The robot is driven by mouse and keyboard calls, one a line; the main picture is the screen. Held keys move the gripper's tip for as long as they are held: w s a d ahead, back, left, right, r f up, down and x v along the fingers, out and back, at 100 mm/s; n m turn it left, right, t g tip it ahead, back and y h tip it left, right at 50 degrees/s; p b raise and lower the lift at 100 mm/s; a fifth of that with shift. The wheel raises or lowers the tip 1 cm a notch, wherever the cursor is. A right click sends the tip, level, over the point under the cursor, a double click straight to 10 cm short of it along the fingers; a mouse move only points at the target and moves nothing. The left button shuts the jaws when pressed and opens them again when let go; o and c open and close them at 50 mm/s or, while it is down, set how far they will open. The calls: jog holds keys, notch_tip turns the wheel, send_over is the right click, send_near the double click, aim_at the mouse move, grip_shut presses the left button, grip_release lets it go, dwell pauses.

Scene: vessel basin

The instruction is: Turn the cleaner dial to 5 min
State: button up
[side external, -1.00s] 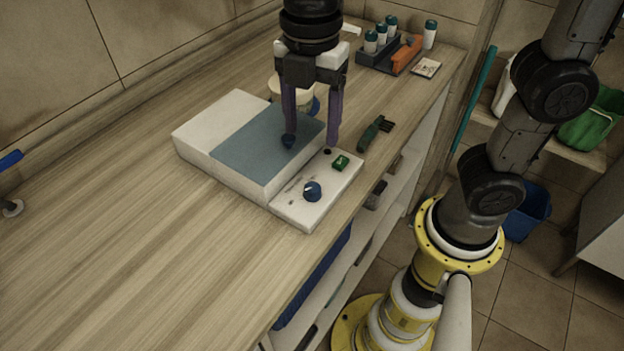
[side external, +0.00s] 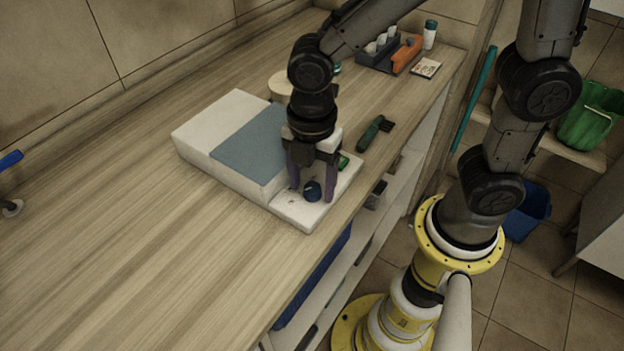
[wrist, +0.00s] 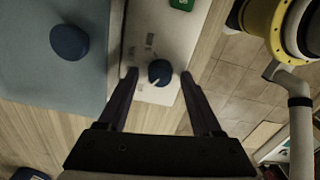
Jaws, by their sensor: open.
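The cleaner is a white box (side external: 232,115) with a blue-grey lid (side external: 250,148) on the wooden counter. Its lower front panel (side external: 300,215) carries a dark blue dial (side external: 312,191) with a pale pointer mark, also seen in the wrist view (wrist: 160,71). The minute labels are too small to read. My gripper (side external: 311,193) points down over the panel, open, with its purple fingers on either side of the dial. In the wrist view, my gripper (wrist: 159,75) has clear gaps between both fingers and the dial. A blue lid knob (wrist: 69,42) shows there too.
A green button (wrist: 182,4) sits on the panel beyond the dial. A green-handled brush (side external: 374,132) lies on the counter behind. A dark rack (side external: 380,55) with bottles and a round container (side external: 282,86) stand farther back.

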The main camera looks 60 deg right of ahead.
jog(key=shift+c, duration=0.3)
grip_shut()
jog(key=m, duration=0.5)
jog(key=shift+m, duration=0.4)
jog(key=m, duration=0.6)
jog(key=shift+w+r, duration=0.1)
jog(key=m, duration=0.6)
jog(key=shift+m, duration=0.3)
jog(key=m, duration=0.5)
jog(key=shift+d+m, duration=0.1)
jog(key=shift+m, duration=0.2)
